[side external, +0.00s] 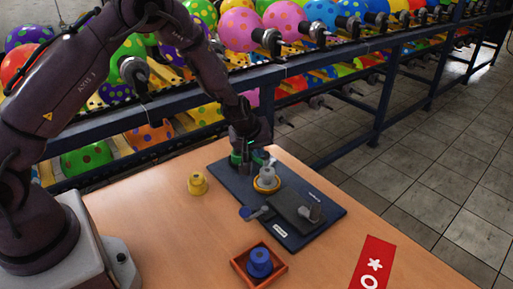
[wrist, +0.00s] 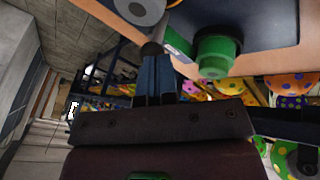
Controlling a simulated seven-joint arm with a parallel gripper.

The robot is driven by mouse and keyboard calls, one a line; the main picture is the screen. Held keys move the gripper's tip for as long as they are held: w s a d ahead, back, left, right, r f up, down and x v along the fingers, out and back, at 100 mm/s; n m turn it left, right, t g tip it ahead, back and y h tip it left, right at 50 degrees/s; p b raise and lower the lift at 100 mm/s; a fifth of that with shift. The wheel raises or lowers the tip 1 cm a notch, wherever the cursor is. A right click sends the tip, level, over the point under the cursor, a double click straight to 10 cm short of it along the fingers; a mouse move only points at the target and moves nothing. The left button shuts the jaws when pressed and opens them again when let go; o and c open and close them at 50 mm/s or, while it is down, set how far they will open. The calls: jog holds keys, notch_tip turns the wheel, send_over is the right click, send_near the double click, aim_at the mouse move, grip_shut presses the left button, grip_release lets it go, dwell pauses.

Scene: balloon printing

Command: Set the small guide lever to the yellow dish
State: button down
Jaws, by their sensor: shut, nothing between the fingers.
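A dark blue board (side external: 225,178) lies on the table. On it a yellow dish (side external: 266,187) sits under a grey stepped cylinder (side external: 266,172). A green part (side external: 236,159) stands at the board's far end, and it also shows in the wrist view (wrist: 217,52). A small pale part (side external: 271,161) beside it may be the guide lever; I cannot tell. A lever with a blue end (side external: 247,213) lies at the board's near left edge. My gripper (side external: 244,165) is shut and empty, close beside the green part. Its closed fingers (wrist: 153,55) show in the wrist view.
A black block with a grey handle (side external: 311,212) sits on the board's right part. A yellow spool (side external: 197,183) stands left of the board. A blue spool (side external: 260,262) sits in a red tray (side external: 242,268). A red card (side external: 372,262) lies at right. Balloon racks (side external: 385,65) stand behind the table.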

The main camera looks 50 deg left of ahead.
jog(key=shift+w+a, duration=0.65)
jog(key=shift+w, duration=0.05)
jog(key=shift+d, duration=0.1)
jog(key=s+a+r, duration=0.2)
jog(key=s+r, duration=0.5)
jog(key=r, duration=0.4)
jog(key=shift+a, duration=0.25)
jog(key=shift+r, duration=0.1)
